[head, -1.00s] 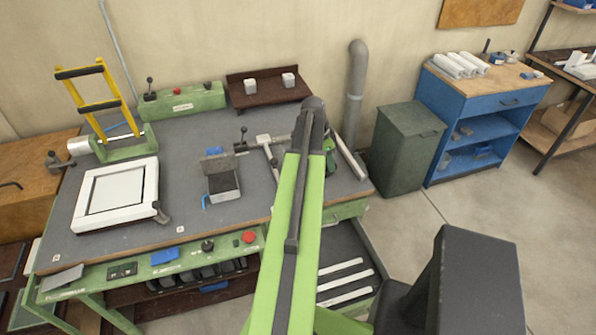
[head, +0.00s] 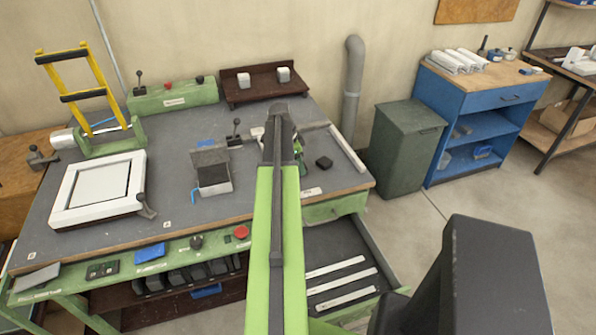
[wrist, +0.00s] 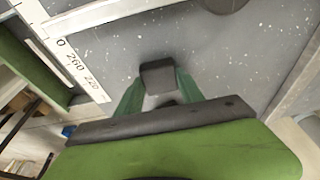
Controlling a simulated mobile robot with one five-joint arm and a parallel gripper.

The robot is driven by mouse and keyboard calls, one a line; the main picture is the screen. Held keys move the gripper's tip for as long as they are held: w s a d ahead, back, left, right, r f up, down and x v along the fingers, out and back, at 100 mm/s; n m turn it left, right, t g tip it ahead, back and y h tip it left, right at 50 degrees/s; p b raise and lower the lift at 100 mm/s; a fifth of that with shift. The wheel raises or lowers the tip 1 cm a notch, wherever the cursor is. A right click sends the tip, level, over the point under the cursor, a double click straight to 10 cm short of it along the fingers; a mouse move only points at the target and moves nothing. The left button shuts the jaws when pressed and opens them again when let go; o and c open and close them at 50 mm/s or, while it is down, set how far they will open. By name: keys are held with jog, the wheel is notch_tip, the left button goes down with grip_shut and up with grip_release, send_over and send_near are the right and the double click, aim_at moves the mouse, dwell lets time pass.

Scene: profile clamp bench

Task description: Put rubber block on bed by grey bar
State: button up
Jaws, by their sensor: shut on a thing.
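My gripper is at the end of my green arm and mostly hidden behind it in the head view. A green finger shows beside the arm tip (head: 299,150). In the wrist view my gripper (wrist: 159,90) is shut on a small dark block, the rubber block (wrist: 158,77), above or on the grey bench surface; I cannot tell whether it touches. A long pale grey bar (head: 347,150) lies along the right of the bench top (head: 250,125). I cannot tell for certain which part is the bed.
A scale strip (wrist: 78,62) shows in the wrist view. An open drawer (head: 340,265) juts out at front.

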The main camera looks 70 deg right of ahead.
jog(key=shift+f, duration=0.1)
jog(key=o, duration=1.4)
jog(key=p+v, duration=1.1)
jog(key=v, duration=0.1)
jog(key=shift+r+p, duration=0.2)
jog(key=shift+p, duration=0.15)
